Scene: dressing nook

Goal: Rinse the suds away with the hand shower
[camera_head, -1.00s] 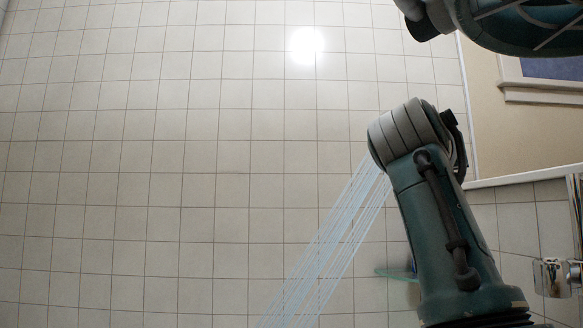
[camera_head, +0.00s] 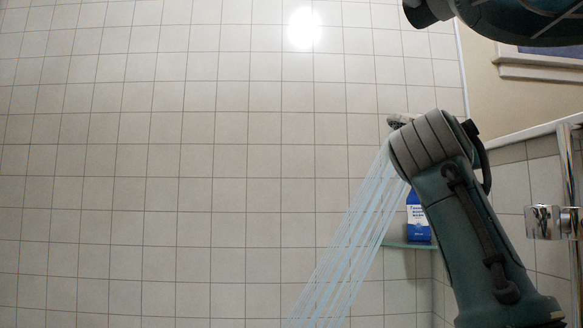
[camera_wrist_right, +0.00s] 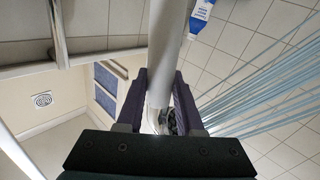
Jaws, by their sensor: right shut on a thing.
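Several pale blue water jets (camera_head: 345,240) run down and left in the head view. They also fan out to the right in the right wrist view (camera_wrist_right: 262,95). No suds show in these views, and where the water lands is out of frame. My left gripper is not in view.
A blue and white bottle (camera_head: 418,222) stands on a glass corner shelf (camera_head: 408,246), partly behind my right arm. A chrome holder (camera_head: 545,222) sits on a vertical rail (camera_head: 568,165) at the right. Tiled wall (camera_head: 180,150) fills the left and middle.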

